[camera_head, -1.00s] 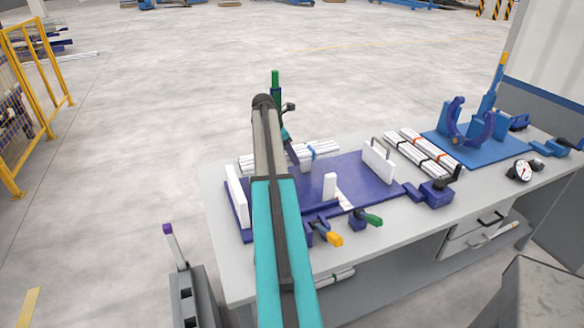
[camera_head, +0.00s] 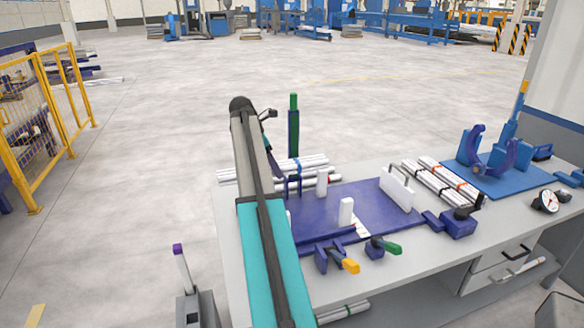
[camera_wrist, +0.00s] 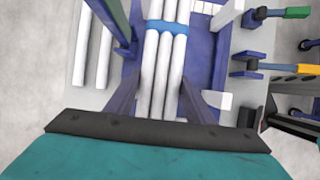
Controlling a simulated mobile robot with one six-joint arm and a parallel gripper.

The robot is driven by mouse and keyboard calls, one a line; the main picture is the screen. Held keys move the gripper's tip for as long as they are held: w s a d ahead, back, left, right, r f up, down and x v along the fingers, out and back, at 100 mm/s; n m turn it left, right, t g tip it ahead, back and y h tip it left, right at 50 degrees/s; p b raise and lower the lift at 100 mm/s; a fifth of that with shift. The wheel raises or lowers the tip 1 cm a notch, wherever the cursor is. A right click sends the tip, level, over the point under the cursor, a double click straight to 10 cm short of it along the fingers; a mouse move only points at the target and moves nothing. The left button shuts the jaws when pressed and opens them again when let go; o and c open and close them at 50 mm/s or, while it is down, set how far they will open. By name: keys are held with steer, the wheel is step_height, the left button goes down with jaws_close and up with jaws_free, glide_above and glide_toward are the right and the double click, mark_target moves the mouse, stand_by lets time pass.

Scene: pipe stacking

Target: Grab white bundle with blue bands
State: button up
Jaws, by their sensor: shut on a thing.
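The white bundle with a blue band (camera_head: 312,160) is a set of white pipes above the rear edge of the purple fixture plate. My gripper (camera_head: 287,180) is at the bundle. In the wrist view, the bundle (camera_wrist: 162,65) runs lengthwise between my two fingers (camera_wrist: 160,105), which are shut on it. The blue band (camera_wrist: 166,27) crosses the pipes just ahead of the fingers. The bundle appears raised off the surface, though its height is hard to tell. My arm hides part of the bundle's left side in the head view.
The purple fixture plate (camera_head: 365,205) carries white upright plates and toggle clamps with yellow (camera_head: 350,265) and green handles. A green post (camera_head: 293,125) stands behind the bundle. Other white bundles with dark and orange bands (camera_head: 440,182) lie right, near a blue fixture (camera_head: 500,178).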

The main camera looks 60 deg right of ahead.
steer(key=shift+w+a+b, duration=0.2)
steer(key=shift+w+a, duration=0.65)
steer(key=shift+a, duration=0.25)
steer(key=shift+w+a+b, duration=0.15)
steer(key=shift+w+a, duration=0.65)
steer(key=shift+a, duration=0.3)
steer(key=shift+a, duration=0.1)
